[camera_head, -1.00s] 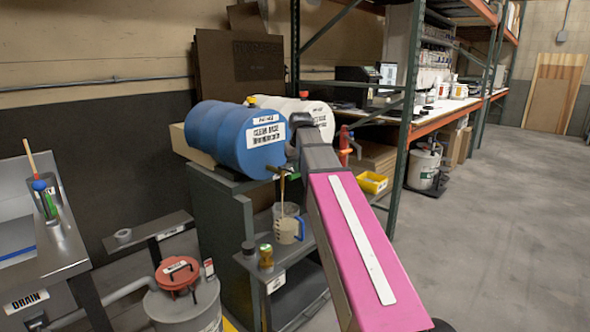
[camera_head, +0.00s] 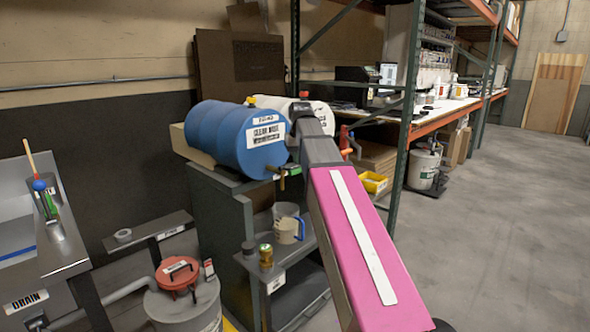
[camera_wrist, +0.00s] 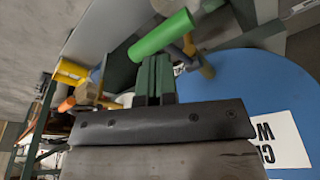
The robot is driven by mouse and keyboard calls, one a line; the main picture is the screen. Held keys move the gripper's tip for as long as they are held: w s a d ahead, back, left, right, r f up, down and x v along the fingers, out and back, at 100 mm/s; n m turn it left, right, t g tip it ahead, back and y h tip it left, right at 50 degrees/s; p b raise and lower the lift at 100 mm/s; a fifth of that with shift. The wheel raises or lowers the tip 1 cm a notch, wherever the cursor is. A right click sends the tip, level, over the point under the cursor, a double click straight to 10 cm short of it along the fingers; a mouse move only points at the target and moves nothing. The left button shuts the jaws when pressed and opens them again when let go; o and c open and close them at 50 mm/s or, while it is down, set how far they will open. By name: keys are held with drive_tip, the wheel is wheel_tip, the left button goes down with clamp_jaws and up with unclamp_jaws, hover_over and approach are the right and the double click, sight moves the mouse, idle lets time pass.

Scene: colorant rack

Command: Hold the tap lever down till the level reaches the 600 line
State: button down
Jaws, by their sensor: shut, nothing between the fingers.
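The blue drum (camera_head: 225,135) lies on its side on a dark cabinet, with a brass tap (camera_head: 282,181) at its front. The tap's green lever (camera_wrist: 160,36) is just beyond my gripper's fingertips (camera_wrist: 155,60) in the wrist view; I cannot tell whether they touch. My gripper is shut and empty, and my arm mostly hides it in the head view. A jug with a blue handle (camera_head: 287,231) stands on the shelf below the tap and looks beige inside. Its level marks are too small to read. No stream shows between tap and jug.
A white drum (camera_head: 318,115) lies beside the blue one, partly behind my arm. A gold can (camera_head: 266,256) stands on the shelf left of the jug. A grey bucket with a red lid (camera_head: 178,272) is on the left. Open floor lies to the right.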

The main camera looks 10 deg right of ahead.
drive_tip(key=shift+r, duration=0.1)
drive_tip(key=shift+r, duration=2.45)
